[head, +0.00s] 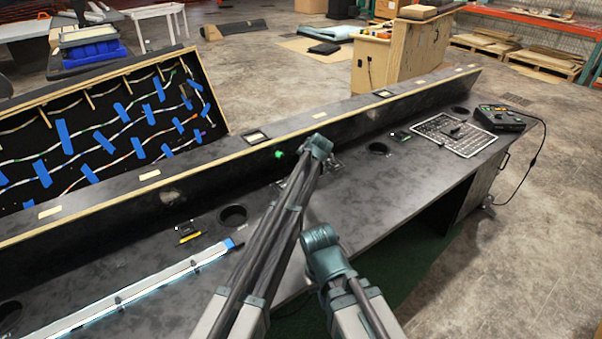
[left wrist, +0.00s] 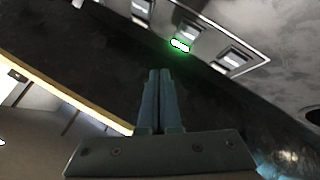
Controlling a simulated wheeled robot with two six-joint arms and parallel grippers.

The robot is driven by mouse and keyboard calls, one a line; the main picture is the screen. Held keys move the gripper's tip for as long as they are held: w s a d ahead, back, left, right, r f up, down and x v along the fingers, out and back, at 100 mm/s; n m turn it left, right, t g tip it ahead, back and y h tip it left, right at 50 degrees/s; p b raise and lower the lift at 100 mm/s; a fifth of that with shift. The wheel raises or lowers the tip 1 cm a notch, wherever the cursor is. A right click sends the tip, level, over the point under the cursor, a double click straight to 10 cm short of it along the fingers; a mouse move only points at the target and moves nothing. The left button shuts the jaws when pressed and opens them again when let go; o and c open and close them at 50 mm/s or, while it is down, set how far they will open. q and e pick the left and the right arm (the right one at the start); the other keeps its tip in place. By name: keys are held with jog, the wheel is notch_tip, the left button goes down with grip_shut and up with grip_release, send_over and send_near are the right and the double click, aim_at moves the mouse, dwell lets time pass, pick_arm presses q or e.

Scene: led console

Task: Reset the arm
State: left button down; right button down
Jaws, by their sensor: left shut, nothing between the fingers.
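My left gripper (left wrist: 158,73) is shut and empty in the left wrist view, its two fingers side by side. Beyond its fingertips is a metal switch panel (left wrist: 205,32) with a few rocker switches, cut off by the top edge. A small green light (left wrist: 180,45) glows at the middle switch. The fingers look apart from the panel. In the head view my left arm reaches up over the console (head: 395,190), and a green glow (head: 278,153) shows just left of its far end. My left fingers cannot be made out there. My right arm is folded low in the middle, its gripper out of sight.
A raised ledge (head: 400,93) runs along the console's back. A lit LED strip (head: 140,288) lies at the left, near a round hole (head: 232,215). A metal grid plate (head: 453,134) and a black controller (head: 500,118) with a cable sit at the far right.

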pick_arm(q)
jog(key=shift+r, duration=0.4)
jog(key=shift+f, duration=0.15)
